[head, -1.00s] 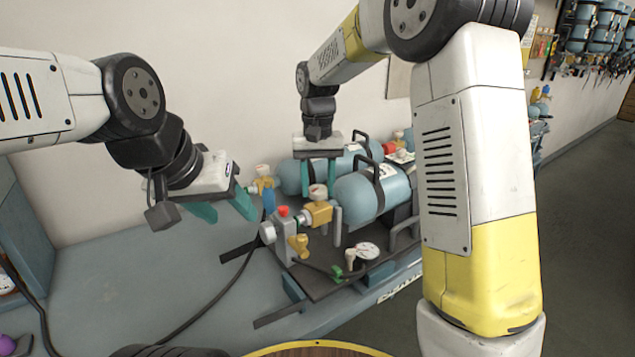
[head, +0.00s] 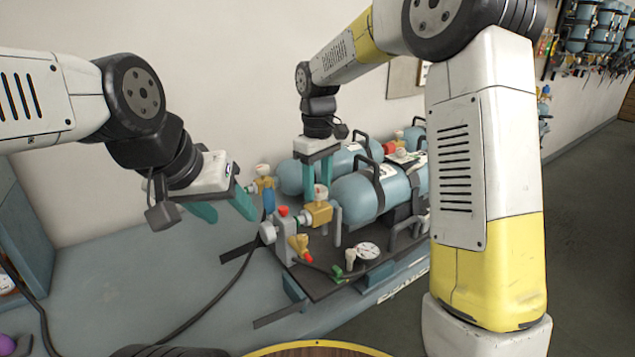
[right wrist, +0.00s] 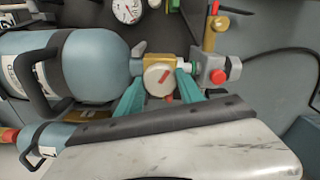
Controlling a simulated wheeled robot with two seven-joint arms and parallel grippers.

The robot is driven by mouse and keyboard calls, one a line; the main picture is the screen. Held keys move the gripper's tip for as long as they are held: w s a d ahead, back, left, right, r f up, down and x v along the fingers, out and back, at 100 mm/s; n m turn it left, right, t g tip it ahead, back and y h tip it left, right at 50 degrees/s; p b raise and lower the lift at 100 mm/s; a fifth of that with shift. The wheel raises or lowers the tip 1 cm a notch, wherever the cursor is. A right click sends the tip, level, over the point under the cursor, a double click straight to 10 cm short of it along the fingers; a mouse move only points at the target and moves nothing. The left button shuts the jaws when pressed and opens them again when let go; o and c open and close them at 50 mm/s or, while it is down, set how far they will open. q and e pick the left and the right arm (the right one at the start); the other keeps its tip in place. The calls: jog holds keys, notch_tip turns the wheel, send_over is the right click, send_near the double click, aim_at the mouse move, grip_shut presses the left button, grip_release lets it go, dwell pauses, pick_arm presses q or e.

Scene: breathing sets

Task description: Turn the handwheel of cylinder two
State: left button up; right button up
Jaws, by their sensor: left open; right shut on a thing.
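The front blue cylinder (head: 365,195) lies on the bench rack with a brass valve block (head: 318,212) at its left end. A round cream handwheel (head: 320,191) with a red mark sits on this valve; it also shows in the right wrist view (right wrist: 158,79). My right gripper (head: 320,178) points down with its teal fingers shut on the handwheel, one on each side, also in the right wrist view (right wrist: 158,92). My left gripper (head: 222,207) is open and empty, left of the valves. The front cylinder's number is not legible.
A rear cylinder (head: 290,177) has a similar handwheel (head: 262,170). A grey block with a red button (head: 283,211), a yellow tap (head: 298,243) and a pressure gauge (head: 367,250) stand close by. A dark hose (head: 215,300) crosses the bench; its left part is mostly clear.

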aim_at(318, 188)
dwell(0.3)
jog(key=o, duration=1.4)
jog(key=shift+r, duration=3.9)
